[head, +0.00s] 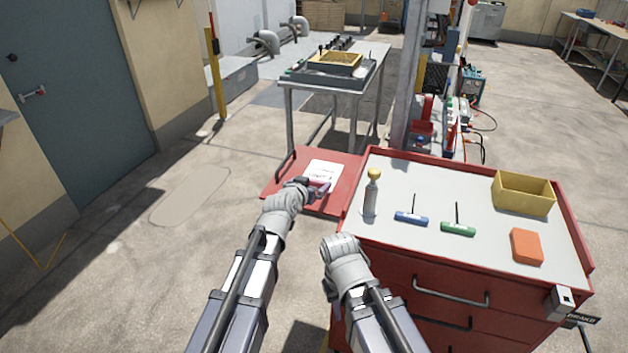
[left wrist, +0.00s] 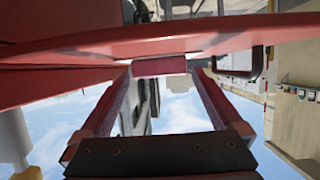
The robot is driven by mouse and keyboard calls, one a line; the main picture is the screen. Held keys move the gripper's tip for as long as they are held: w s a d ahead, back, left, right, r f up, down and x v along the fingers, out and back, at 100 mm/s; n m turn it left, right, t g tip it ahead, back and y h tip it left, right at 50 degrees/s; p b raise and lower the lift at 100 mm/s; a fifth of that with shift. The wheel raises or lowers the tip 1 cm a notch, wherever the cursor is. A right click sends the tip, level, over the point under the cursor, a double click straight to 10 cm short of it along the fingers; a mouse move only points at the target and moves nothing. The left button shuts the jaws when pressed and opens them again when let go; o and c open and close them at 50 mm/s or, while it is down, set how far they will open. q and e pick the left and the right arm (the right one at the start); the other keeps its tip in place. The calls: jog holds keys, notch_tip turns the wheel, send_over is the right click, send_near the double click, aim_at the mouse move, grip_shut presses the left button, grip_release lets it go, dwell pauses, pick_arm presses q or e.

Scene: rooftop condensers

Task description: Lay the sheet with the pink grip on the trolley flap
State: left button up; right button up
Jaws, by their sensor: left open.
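The white sheet (head: 325,170) lies on the red trolley flap (head: 284,182), at the side of the red trolley. Its pink grip (head: 319,188) is at the near end and partly covered by my left gripper (head: 313,188). My left gripper is open. My right gripper (head: 342,243) is beside the trolley's near left corner; its fingers are hidden.
On the trolley top (head: 400,245) stand a yellow-capped bottle (head: 371,196), blue and green T-handle tools (head: 411,218), an orange block (head: 527,246) and a yellow bin (head: 522,195). A metal table (head: 350,88) stands behind the flap. The floor to the left is clear.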

pick_arm(q)
jog(key=p+v, duration=0.3)
jog(key=v, duration=0.6)
jog(key=shift+s+r, duration=0.25)
jog(key=shift+s, duration=0.05)
jog(key=shift+a, duration=0.1)
